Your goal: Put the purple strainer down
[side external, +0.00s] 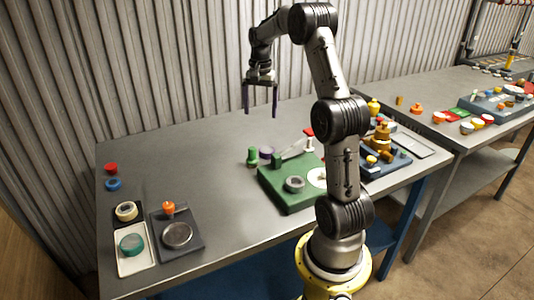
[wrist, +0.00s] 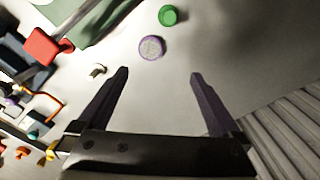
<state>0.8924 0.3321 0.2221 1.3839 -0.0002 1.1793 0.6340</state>
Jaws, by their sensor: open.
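The purple strainer (side external: 266,152) stands on the grey table beside a green cylindrical piece (side external: 252,157). In the wrist view the strainer (wrist: 152,47) shows as a purple ring with a pale, mesh-like top, and the green piece (wrist: 168,15) is just beyond it, apart from it. My gripper (side external: 260,112) is raised well above the table, fingers pointing down, open and empty. In the wrist view the strainer lies ahead of the two spread dark fingertips (wrist: 158,73), not between them.
A green block (side external: 290,188) with a grey ring and a white disc stands right of the strainer. A blue tray (side external: 385,165) with yellow fittings is further right. Trays with rings and discs (side external: 137,262) sit front left. The table's middle left is clear. A corrugated wall (side external: 120,80) runs behind.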

